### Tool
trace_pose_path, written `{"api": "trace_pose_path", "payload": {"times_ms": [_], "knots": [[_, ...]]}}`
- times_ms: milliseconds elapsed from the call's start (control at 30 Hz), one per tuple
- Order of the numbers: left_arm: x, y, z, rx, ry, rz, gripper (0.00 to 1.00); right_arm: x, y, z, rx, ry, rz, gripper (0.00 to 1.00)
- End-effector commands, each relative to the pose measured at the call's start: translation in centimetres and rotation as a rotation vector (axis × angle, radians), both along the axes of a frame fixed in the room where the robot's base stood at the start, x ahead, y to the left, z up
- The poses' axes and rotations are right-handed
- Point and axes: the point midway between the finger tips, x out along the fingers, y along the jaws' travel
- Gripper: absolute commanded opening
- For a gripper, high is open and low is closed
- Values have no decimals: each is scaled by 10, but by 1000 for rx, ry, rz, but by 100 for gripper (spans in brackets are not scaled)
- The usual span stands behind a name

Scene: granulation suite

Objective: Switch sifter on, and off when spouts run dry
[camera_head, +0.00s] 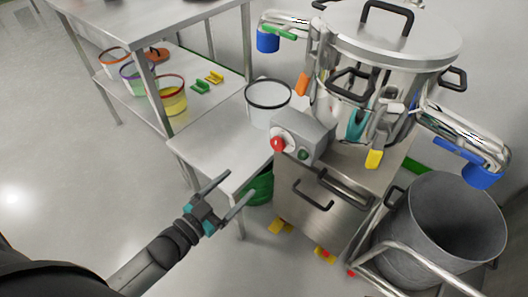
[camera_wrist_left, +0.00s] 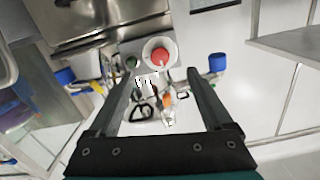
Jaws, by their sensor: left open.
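The sifter (camera_head: 385,75) is a round steel vessel with a lid and black handles, on a steel cabinet. Its grey control box (camera_head: 300,128) carries a red knob (camera_head: 278,143) and a green button (camera_head: 303,155). The wrist view shows the red knob (camera_wrist_left: 160,55) and green button (camera_wrist_left: 131,63) beyond my fingers. The left spout ends in a blue sleeve (camera_head: 268,42), the right spout in another blue sleeve (camera_head: 483,178). I see no material falling from either. My left gripper (camera_head: 240,183) is open, empty and apart from the control box, to its lower left. My right gripper is out of view.
A white bucket (camera_head: 268,98) stands on a low steel table (camera_head: 205,145) left of the sifter. A grey drum (camera_head: 430,235) on a tubular frame stands at right, below the right spout. A shelf (camera_head: 120,87) holds several tubs. A green container (camera_head: 260,188) sits under the table.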

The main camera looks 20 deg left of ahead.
Motion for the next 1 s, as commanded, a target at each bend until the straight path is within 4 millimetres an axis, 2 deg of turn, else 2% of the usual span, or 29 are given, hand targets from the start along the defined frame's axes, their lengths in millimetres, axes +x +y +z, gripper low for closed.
{"api": "trace_pose_path", "payload": {"times_ms": [100, 267, 667, 1000], "knots": [[1, -5, 12, -9, -42, -23, 84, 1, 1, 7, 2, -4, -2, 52], [9, -9, 15, -13, -52, -29, 84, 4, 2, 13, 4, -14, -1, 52], [65, -29, 14, -13, -52, -28, 84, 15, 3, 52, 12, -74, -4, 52], [109, -45, 13, -11, -51, -26, 84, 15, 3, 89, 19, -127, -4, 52]]}}
